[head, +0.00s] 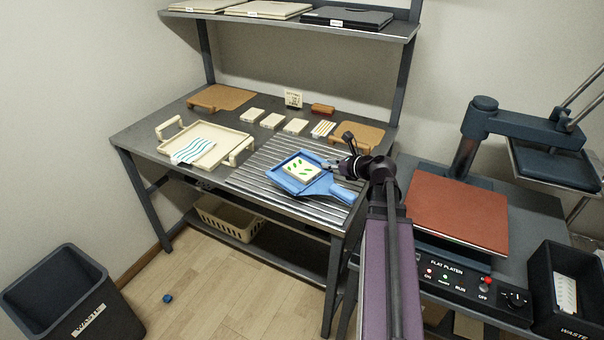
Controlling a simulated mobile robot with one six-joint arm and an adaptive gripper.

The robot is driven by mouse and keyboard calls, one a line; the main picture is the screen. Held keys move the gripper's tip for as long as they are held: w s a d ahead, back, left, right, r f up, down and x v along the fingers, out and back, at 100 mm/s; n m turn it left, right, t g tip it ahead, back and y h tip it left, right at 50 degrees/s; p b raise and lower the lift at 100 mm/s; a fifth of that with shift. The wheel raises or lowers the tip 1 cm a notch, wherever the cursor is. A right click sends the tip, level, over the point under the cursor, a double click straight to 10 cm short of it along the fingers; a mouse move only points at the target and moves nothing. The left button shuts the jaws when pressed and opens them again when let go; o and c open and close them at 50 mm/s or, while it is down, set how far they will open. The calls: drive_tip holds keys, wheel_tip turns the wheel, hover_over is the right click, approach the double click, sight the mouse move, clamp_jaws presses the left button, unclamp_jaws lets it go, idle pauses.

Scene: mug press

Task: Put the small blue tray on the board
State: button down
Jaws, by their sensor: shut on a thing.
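The small blue tray (288,184) is at the front right of the workbench, over the ribbed metal rack. It has a blue handle (343,193) on its right and carries a white tile with green leaf marks (301,171). My gripper (334,165) is shut on the tray's right edge, near the handle. I cannot tell whether the tray touches the rack. Two brown boards show: one at the back left (220,97) and one at the back right (367,134), partly behind my arm.
A cream two-handled tray (222,152) with a blue-striped cloth (192,150) sits left of the ribbed rack (257,160). Several pale tiles and a small sign (293,99) stand behind. A press with a red platen (458,213) is at right. A shelf (290,18) overhangs the bench.

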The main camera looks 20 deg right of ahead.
drive_tip(key=w+a+n+y, duration=0.1)
drive_tip(key=a, duration=0.2)
drive_tip(key=w+a+n+g+y, duration=0.1)
drive_tip(key=w+a, duration=0.1)
drive_tip(key=a, duration=0.2)
drive_tip(key=w+a+n+g+y, duration=0.1)
drive_tip(key=a, duration=0.3)
drive_tip(key=shift+w+a+r, duration=0.2)
drive_tip(key=shift+w+r, duration=0.05)
drive_tip(key=shift+w, duration=0.05)
drive_tip(key=b, duration=0.1)
hover_over(312, 150)
drive_tip(key=s+a, duration=0.1)
drive_tip(key=s, duration=0.2)
drive_tip(key=shift+a+f, duration=0.2)
drive_tip(key=shift+f, duration=0.55)
drive_tip(key=shift+f, duration=0.1)
wheel_tip(312, 150, down, 3)
drive_tip(key=b, duration=0.3)
drive_tip(key=shift+f+b, duration=0.2)
drive_tip(key=shift+b, duration=0.15)
